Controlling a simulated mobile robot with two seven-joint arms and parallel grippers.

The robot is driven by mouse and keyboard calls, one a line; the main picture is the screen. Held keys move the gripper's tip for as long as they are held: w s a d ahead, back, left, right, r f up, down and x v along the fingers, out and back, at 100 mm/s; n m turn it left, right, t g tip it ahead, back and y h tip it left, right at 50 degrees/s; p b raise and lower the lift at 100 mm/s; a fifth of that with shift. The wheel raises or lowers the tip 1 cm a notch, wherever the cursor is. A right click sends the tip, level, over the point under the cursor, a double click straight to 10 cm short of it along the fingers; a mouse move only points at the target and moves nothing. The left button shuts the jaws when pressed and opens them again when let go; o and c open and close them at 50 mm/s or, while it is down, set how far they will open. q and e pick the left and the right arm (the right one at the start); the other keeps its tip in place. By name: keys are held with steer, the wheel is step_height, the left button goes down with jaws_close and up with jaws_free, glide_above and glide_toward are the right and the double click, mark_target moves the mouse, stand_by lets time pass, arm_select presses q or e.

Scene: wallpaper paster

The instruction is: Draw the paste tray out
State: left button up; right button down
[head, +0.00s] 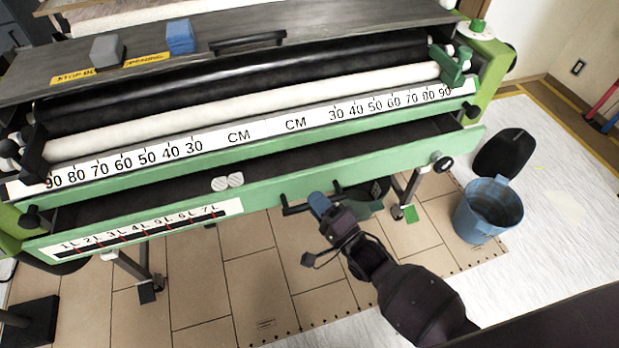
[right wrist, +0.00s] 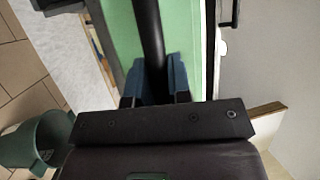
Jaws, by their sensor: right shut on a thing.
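The paste tray (head: 270,194) is the long green drawer at the front of the pasting machine, with a litre scale on its left front. It stands partly out, and its dark inside shows as a gap behind the front panel. Its black bar handle (head: 292,210) is at the middle of the front. My right gripper (head: 319,204) is at this handle, its blue fingers shut on the bar. In the right wrist view the black handle (right wrist: 148,30) runs between the fingers (right wrist: 156,78), against the green front (right wrist: 195,45). My left gripper is not in view.
The machine's centimetre ruler (head: 265,131) and rollers lie above the tray. A grey block (head: 106,50) and a blue block (head: 180,36) sit on the top cover. A blue bucket (head: 488,208) stands on the floor at right. The tiled floor before the tray is mostly clear.

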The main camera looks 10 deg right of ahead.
steer(key=s+d+p, duration=0.1)
steer(key=s+p, duration=0.1)
steer(key=s, duration=1.1)
steer(key=shift+s, duration=0.1)
steer(key=c, duration=1.1)
jaws_free()
steer(key=shift+s+d, duration=0.1)
